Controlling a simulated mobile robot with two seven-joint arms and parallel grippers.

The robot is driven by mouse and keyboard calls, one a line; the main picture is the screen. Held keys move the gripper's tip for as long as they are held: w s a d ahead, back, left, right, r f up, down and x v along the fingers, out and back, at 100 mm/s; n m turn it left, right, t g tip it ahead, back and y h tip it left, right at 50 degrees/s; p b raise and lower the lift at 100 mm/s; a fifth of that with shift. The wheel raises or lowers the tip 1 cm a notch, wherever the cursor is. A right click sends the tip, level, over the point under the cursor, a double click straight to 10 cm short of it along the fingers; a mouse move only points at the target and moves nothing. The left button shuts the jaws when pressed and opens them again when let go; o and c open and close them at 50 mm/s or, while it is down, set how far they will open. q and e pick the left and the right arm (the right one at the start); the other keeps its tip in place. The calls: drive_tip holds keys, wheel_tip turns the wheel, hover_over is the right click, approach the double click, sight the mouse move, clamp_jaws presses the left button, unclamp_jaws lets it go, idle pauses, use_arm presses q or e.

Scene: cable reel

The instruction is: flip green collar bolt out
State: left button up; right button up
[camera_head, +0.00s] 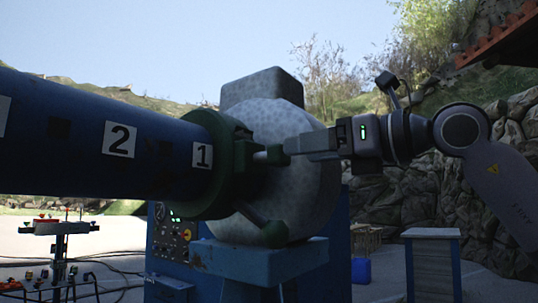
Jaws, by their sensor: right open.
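The green collar (214,165) sits around the end of the blue drum (75,140), beside the label "1". A collar bolt with a grey shank and green end (272,154) lies roughly level at the collar's right side. A second bolt (258,222) with a green end slants down and right from the collar's lower edge. My right gripper (290,147) comes in from the right, its fingertips at the upper bolt's green end. The jaws are open; I cannot tell whether they touch the bolt. My left gripper is out of view.
A large grey rounded housing (310,190) stands close behind the bolts and my right gripper. Below it is a blue machine base (260,257) with a control panel (170,232). Cables and a small rack (60,230) are at lower left.

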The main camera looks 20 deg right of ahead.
sight(279, 166)
drive_tip(key=p+x, duration=0.1)
drive_tip(key=x, duration=0.4)
drive_tip(key=shift+r+p, duration=0.15)
drive_tip(key=shift+p, duration=0.25)
drive_tip(key=shift+w+a, duration=0.4)
drive_tip(key=shift+w, duration=0.1)
clamp_jaws()
drive_tip(key=b+v, duration=0.1)
drive_tip(key=v, duration=0.2)
drive_tip(key=shift+s+b, duration=0.1)
drive_tip(key=shift+b, duration=0.2)
